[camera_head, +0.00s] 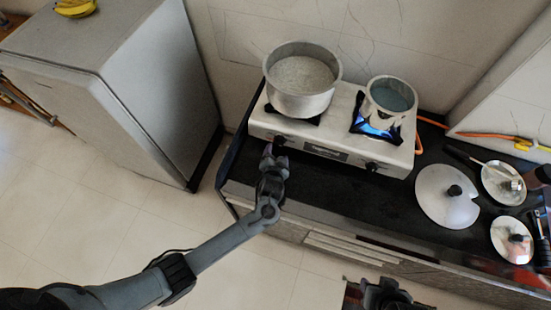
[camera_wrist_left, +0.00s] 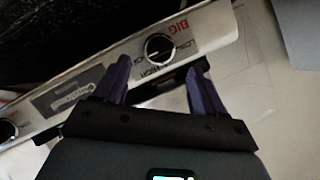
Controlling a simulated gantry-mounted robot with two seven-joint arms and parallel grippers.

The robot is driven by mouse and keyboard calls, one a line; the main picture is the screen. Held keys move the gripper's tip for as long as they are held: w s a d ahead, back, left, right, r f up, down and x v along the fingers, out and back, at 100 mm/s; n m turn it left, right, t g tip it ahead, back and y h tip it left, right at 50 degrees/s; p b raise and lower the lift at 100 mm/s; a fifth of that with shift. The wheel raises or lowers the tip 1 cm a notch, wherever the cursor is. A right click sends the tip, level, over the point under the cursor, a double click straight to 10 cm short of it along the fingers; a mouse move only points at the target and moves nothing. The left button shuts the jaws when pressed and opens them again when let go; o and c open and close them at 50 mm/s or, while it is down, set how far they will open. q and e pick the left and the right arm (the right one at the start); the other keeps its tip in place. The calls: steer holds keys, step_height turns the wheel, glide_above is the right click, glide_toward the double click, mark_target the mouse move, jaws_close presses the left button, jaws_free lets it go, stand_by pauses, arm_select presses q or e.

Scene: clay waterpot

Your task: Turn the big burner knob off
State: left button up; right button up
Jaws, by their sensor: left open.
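The stove (camera_head: 330,152) is a light metal two-burner unit on a black counter. The big burner knob (camera_wrist_left: 158,47) is round and black with a pale bar across it, beside red "BIG" lettering; in the head view it (camera_head: 281,140) sits at the stove's left front, partly hidden by my gripper. My left gripper (camera_head: 272,154) is open and empty, its purple fingers just in front of the knob. In the left wrist view the fingertips (camera_wrist_left: 158,70) straddle the knob's direction; contact cannot be told. My right gripper (camera_head: 385,292) seems to be the dark shape at the bottom edge.
A large pot (camera_head: 300,103) of pale contents stands on the left burner, no flame visible. A smaller pot (camera_head: 391,114) stands on the right burner over a blue flame (camera_head: 377,128). A second knob (camera_head: 372,166), a lid (camera_head: 446,196) and dishes are to the right; a fridge (camera_head: 120,90) is left.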

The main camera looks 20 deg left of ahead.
arm_select(q)
steer(key=shift+v, duration=1.8)
steer(key=shift+g, duration=0.7)
steer(key=s+f, duration=0.2)
steer(key=s, duration=0.1)
steer(key=s+a+f, duration=0.1)
steer(key=s+f, duration=0.1)
steer(key=f, duration=0.1)
steer(key=shift+s+a+f, duration=0.1)
steer(key=shift+s+f, duration=0.15)
steer(key=shift+s, duration=0.1)
steer(key=s, duration=0.2)
steer(key=s+a+f, duration=0.1)
steer(key=shift+s+a+f, duration=0.1)
steer(key=shift+s+a, duration=0.05)
steer(key=shift+s, duration=0.05)
steer(key=s+a+r+n+g+h, duration=0.3)
steer(key=s+r+g, duration=0.4)
steer(key=s+r, duration=1.15)
step_height(320, 180, up, 13)
steer(key=p, duration=1.3)
steer(key=shift+s+f+h+p, duration=0.25)
steer(key=shift+h+p, duration=0.05)
steer(key=shift+p, duration=0.1)
